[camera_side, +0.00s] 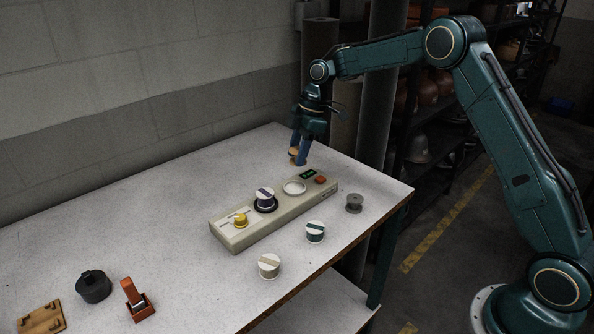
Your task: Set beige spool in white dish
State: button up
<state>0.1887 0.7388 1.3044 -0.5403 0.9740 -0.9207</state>
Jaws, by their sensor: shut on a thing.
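My gripper (299,153) is at the far side of the table, shut on a small tan-orange thing that looks like the beige spool (294,156). The fingers partly hide it, so its full shape cannot be told. It appears held above the table, behind the white dish in the picture. The white dish (294,188) is a shallow round dish on the right part of a long beige console. It looks empty.
The console (238,239) also bears a yellow knob (240,219), a dark dish with a white-and-navy tub, a green display and an orange button. Two white tubs (269,266) (315,231) and a grey spool (354,203) stand in front. A red-orange tool (138,301) lies left.

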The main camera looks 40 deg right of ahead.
aim_at(291, 189)
jog(key=shift+w+a+f, duration=0.15)
jog(key=shift+w+f, duration=0.2)
jog(key=shift+w, duration=0.2)
jog(key=shift+f, duration=0.2)
jog(key=shift+f, duration=3.15)
jog(key=shift+f, duration=0.55)
jog(key=o, duration=1)
jog(key=shift+r, duration=0.1)
